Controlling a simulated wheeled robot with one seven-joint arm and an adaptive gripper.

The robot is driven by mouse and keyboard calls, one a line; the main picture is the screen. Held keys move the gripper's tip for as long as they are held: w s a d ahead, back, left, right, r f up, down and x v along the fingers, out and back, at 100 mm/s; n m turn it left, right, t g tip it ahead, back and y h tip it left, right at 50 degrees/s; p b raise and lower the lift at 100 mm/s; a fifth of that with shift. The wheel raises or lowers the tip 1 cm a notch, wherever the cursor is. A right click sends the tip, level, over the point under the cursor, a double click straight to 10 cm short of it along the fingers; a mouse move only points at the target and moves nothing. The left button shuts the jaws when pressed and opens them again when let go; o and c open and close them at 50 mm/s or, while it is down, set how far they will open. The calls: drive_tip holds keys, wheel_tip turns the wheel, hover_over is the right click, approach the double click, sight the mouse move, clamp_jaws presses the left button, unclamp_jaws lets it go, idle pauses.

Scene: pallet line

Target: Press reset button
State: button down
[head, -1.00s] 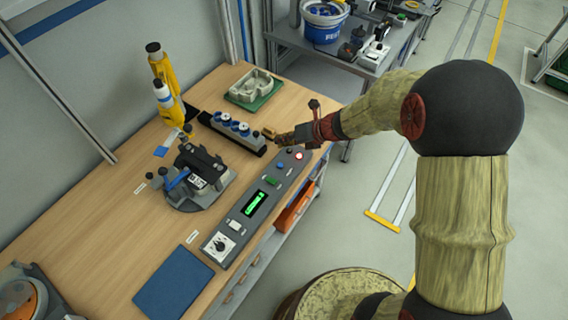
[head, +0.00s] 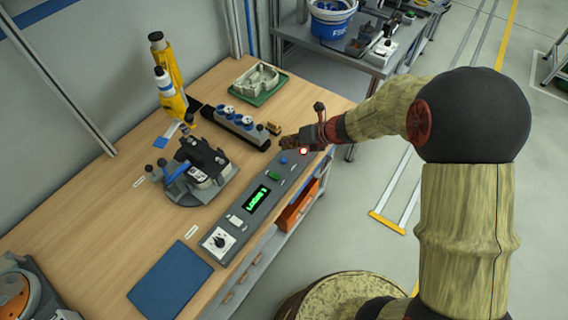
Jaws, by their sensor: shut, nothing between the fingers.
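A long grey control panel (head: 248,211) lies along the front edge of the wooden bench. It carries a white-plated rotary knob (head: 219,241), a display (head: 257,197) with green text too small to read, a green button (head: 273,176), a blue button (head: 283,160) and a red-lit round button (head: 304,151). No label tells me which is the reset button. My gripper (head: 284,143) is shut and empty, pointing left over the panel's far end. It is just behind the blue and red buttons in the picture; its height above the panel is hard to judge.
A grey block with blue-and-white round parts (head: 238,124) and a small brass piece (head: 273,128) are close to my gripper. A fixture (head: 200,172), a green tray (head: 262,96), yellow tools (head: 168,75) and a blue mat (head: 170,283) share the bench (head: 110,215).

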sight(286, 158)
drive_tip(key=shift+f+b, duration=1.45)
drive_tip(key=shift+f, duration=0.85)
drive_tip(key=shift+f, duration=0.15)
drive_tip(key=shift+f, duration=0.3)
drive_tip(key=shift+f+b, duration=0.45)
drive_tip(key=shift+r, duration=0.15)
idle(0.4)
drive_tip(key=shift+r+p, duration=0.8)
drive_tip(key=shift+p, duration=0.15)
wheel_tip(286, 158, up, 5)
drive_tip(key=p, duration=0.4)
drive_tip(key=shift+p, duration=0.4)
